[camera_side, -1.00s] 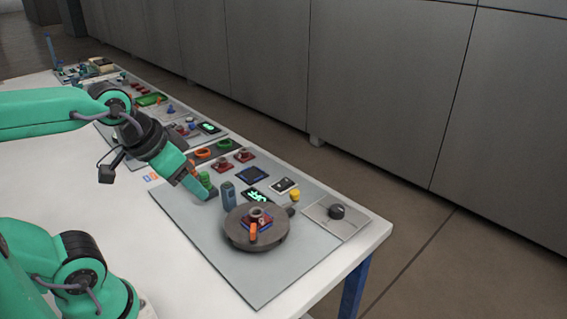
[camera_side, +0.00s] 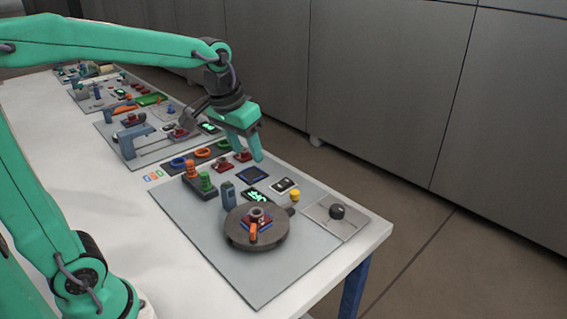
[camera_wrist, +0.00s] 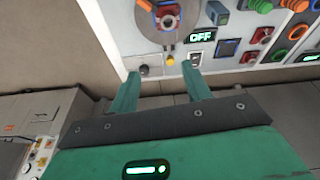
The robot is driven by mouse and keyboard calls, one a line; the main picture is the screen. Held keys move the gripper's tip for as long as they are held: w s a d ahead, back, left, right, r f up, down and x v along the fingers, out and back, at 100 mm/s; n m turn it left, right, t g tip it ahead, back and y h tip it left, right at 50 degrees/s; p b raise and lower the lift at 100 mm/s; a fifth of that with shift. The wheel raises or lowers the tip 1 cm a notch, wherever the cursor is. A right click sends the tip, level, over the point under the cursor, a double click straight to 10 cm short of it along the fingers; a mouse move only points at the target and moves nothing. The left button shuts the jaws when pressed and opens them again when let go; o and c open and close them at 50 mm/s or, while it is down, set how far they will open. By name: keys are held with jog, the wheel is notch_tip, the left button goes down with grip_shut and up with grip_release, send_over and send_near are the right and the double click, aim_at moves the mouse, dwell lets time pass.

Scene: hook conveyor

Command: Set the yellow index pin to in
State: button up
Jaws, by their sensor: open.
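The yellow index pin (camera_side: 295,195) stands at the edge of the dark round turntable (camera_side: 240,238) on the grey panel. It also shows in the wrist view (camera_wrist: 170,61), beyond my fingertips and between their lines. My gripper (camera_side: 253,155) hangs above the far side of the panel, back and left of the pin, apart from it. In the wrist view my gripper (camera_wrist: 160,83) has its two green fingers spread with nothing between them. Whether the pin is in or out is too small to tell.
A black knob (camera_side: 337,212) sits right of the pin. A switch plate (camera_side: 284,186) and a lit green display (camera_side: 256,196) are close to its left. The panel's front area is clear.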

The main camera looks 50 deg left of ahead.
jog(key=w+a+f+n+g, duration=0.15)
jog(key=w+f, duration=0.35)
jog(key=w, duration=0.5)
jog(key=g, duration=0.2)
send_near(294, 192)
jog(key=shift+s+t, duration=0.25)
jog(key=shift+s, duration=0.15)
jog(key=shift+w+a+f, duration=0.1)
jog(key=shift+w+f, duration=0.25)
jog(key=shift+f, duration=0.2)
jog(key=shift+f, duration=3.9)
grip_shut()
